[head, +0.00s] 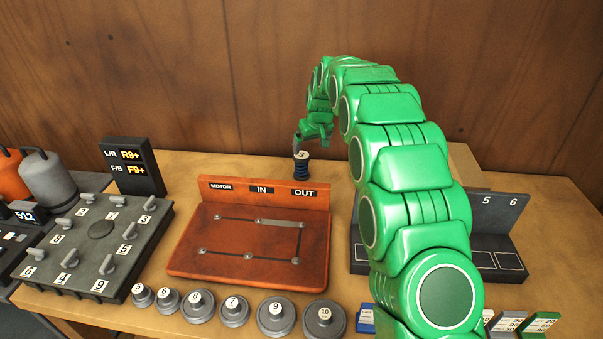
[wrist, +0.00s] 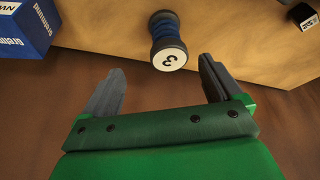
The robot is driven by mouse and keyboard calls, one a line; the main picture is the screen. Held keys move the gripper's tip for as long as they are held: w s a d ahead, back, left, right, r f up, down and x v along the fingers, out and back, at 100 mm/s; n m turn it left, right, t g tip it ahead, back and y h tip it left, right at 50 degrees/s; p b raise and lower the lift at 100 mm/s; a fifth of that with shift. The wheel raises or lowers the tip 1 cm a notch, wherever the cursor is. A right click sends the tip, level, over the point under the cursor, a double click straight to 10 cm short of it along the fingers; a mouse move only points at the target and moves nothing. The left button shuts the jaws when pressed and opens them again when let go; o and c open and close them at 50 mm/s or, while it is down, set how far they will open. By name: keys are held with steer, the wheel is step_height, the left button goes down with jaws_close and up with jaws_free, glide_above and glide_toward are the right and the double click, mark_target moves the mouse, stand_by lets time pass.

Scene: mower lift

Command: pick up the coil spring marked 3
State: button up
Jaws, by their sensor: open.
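The coil spring marked 3 (head: 301,167) stands upright on the table behind the orange-brown board, near the wooden wall. It has dark blue coils and a pale top disc. In the wrist view the spring (wrist: 167,40) shows its disc with the 3 toward me, ahead of the jaws and roughly midway between their lines. My gripper (wrist: 160,80) is open and empty, with its two grey fingers apart. In the head view my gripper (head: 299,142) is just above the spring. The fingers do not appear to touch it.
The orange-brown board (head: 190,255) lies in front of the spring. A blue box (wrist: 22,30) and a small black block (wrist: 304,17) show near the wrist view's upper corners. A dark stand (head: 500,215) is right of my arm. Several numbered weights (head: 234,310) line the front.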

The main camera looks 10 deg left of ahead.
mark_target(302, 155)
steer(key=shift+w+a+f, duration=0.7)
steer(key=shift+w+f, duration=0.05)
steer(key=shift+w, duration=0.2)
steer(key=shift+a+x, duration=0.2)
steer(key=shift+x, duration=1.75)
steer(key=shift+a+x, duration=0.2)
steer(key=shift+x, duration=1.75)
steer(key=shift+s, duration=0.2)
jaws_close()
